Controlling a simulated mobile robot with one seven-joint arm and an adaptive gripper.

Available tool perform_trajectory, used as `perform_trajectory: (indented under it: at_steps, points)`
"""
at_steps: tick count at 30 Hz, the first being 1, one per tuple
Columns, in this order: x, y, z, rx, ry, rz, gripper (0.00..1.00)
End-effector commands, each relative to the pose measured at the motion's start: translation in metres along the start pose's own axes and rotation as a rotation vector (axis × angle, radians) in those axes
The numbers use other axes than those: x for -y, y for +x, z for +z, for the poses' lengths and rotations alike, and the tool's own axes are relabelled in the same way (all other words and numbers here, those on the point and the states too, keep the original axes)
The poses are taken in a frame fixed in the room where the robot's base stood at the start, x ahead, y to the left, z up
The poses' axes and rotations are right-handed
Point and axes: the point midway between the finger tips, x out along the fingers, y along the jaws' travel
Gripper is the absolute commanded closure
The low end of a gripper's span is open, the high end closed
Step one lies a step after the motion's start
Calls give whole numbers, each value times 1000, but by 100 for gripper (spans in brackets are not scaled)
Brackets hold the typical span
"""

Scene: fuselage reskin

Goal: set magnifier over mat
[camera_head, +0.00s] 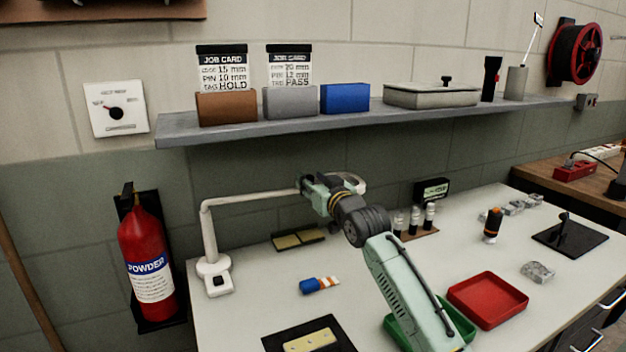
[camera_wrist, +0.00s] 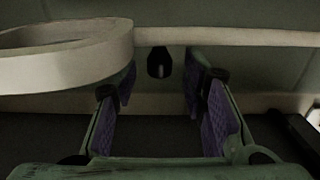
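The magnifier is a white lamp on a base at the table's left rear, with a post, a long horizontal arm (camera_head: 250,198) and a pale ring head (camera_head: 359,184). In the wrist view its ring (camera_wrist: 70,55) is at upper left and its arm (camera_wrist: 240,37) crosses the top. A dark knob (camera_wrist: 159,63) shows between my fingers. My gripper (camera_head: 308,184) is at the ring end of the arm; it partly hides the head. In the wrist view my gripper (camera_wrist: 160,95) is open, purple pads apart. Contact is unclear. A black mat (camera_head: 275,342) with a beige plate lies at the front left.
A blue-and-orange item (camera_head: 318,285) lies between the lamp base and my arm. A red tray (camera_head: 487,299) and a green tray (camera_head: 466,325) are at front right. Another black mat (camera_head: 570,237) is far right. A shelf (camera_head: 370,115) overhangs the back; small bottles (camera_head: 414,219) stand behind my arm.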

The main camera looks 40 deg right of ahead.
Motion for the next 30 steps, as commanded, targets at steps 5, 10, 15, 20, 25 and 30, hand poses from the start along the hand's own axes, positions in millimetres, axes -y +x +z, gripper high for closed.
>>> perform_trajectory:
  at_steps: [5, 10, 15, 20, 25, 30]
  points:
    - [0, 0, 0, 0, 0, 0, 68]
    - [0, 0, 0, 0, 0, 0, 79]
    - [0, 0, 0, 0, 0, 0, 91]
    - [0, 0, 0, 0, 0, 0, 100]
    - [0, 0, 0, 0, 0, 0, 100]
    - [0, 0, 0, 0, -1, 0, 100]
